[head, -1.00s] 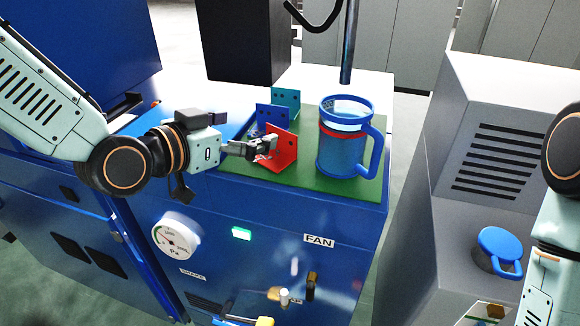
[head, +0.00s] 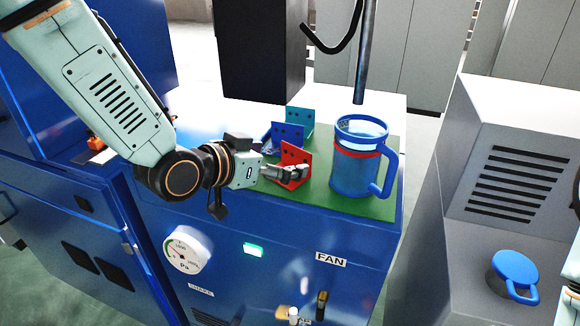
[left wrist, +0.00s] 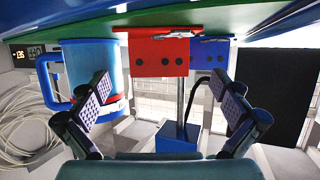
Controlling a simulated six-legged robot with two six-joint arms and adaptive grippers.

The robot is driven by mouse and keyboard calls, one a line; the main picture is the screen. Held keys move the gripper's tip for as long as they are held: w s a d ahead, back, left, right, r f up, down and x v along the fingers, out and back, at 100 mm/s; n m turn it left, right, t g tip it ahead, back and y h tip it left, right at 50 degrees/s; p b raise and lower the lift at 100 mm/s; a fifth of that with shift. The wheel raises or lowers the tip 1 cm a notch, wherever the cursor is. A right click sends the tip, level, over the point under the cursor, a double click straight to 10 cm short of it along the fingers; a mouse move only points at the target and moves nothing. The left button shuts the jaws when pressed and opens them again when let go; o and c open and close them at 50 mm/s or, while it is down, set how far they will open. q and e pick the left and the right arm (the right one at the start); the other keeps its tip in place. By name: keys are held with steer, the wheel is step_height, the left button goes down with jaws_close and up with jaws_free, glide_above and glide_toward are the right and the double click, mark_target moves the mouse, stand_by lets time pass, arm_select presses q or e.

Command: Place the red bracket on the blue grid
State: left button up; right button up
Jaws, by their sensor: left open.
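The red bracket (head: 296,155) stands upright on the green mat on the blue machine; it also shows in the left wrist view (left wrist: 158,58), beyond and above the gap between the fingers. My left gripper (head: 300,175) is in front of its lower part in the head view. In the left wrist view my left gripper (left wrist: 160,90) has its two fingers wide apart with nothing between them. Contact with the bracket cannot be told. I cannot make out a blue grid. My right gripper is out of view.
A blue bracket (head: 288,136) and a teal bracket (head: 301,118) stand behind the red one. A blue mug (head: 353,175) stands close to the right on the green mat (head: 378,207). A metal pole (head: 363,60) rises behind the mug. A grey machine (head: 515,130) is further right.

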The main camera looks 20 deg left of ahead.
mark_target(295, 155)
arm_select(q)
steer(key=x, duration=0.3)
steer(key=shift+w+d, duration=0.15)
steer(key=shift+d, duration=0.1)
steer(key=shift+w+f, duration=0.2)
steer(key=shift+w, duration=0.25)
steer(key=shift+s, duration=0.15)
steer(key=shift+s+r, duration=0.15)
steer(key=shift+c, duration=1.2)
steer(key=c, duration=1)
steer(key=shift+c, duration=1)
step_height(295, 155, up, 10)
steer(key=p, duration=0.1)
